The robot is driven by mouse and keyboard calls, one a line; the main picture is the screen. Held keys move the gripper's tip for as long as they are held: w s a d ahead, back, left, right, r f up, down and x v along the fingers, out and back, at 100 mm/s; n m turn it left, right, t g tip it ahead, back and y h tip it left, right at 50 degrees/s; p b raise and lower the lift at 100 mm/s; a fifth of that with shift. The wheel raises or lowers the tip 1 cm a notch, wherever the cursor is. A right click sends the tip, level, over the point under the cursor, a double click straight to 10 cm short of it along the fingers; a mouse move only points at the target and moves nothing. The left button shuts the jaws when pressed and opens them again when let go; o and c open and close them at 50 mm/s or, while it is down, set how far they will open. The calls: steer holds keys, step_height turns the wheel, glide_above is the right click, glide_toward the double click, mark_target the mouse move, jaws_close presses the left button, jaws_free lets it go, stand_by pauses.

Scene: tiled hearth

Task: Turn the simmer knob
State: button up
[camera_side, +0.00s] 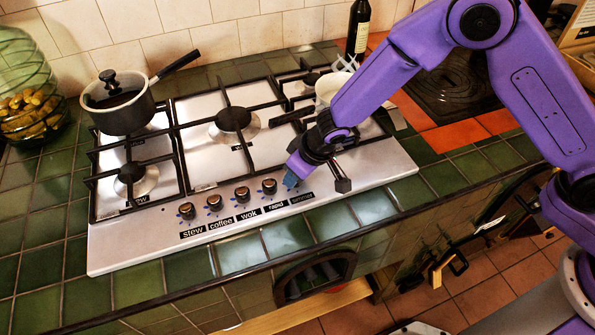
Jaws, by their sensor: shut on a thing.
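The steel gas hob shows a row of knobs along its front edge, with labels stew, coffee, wok, rapid and simmer. The simmer label (302,198) is at the right end of the row. My gripper (292,180) is down at the hob front just above this label, shut on the simmer knob. The knob itself is mostly hidden by the gripper, so its angle cannot be read. The rapid knob (269,186) stands just left of my gripper, with the wok knob (242,194), coffee knob (214,202) and stew knob (187,210) further left.
A lidded saucepan (124,112) sits on the back left burner. A pale pan (328,88) stands at the right, partly behind my arm. The middle burner (233,119) is bare.

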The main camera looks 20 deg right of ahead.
stand_by(0.5)
steer(key=o, duration=1)
steer(key=shift+o, duration=0.2)
steer(key=shift+r, duration=0.1)
steer(key=v, duration=1.7)
steer(key=shift+s+r, duration=0.1)
steer(key=s+d+r+n+g+h, duration=0.1)
steer(key=s+d+n, duration=0.5)
steer(key=s+d, duration=1.8)
steer(key=d+r+g, duration=0.1)
steer(key=d+g, duration=0.1)
steer(key=d, duration=0.1)
steer(key=shift+r+n+g+h, duration=0.3)
steer(key=shift+r+g+h, duration=0.05)
steer(key=shift+g+h, duration=0.05)
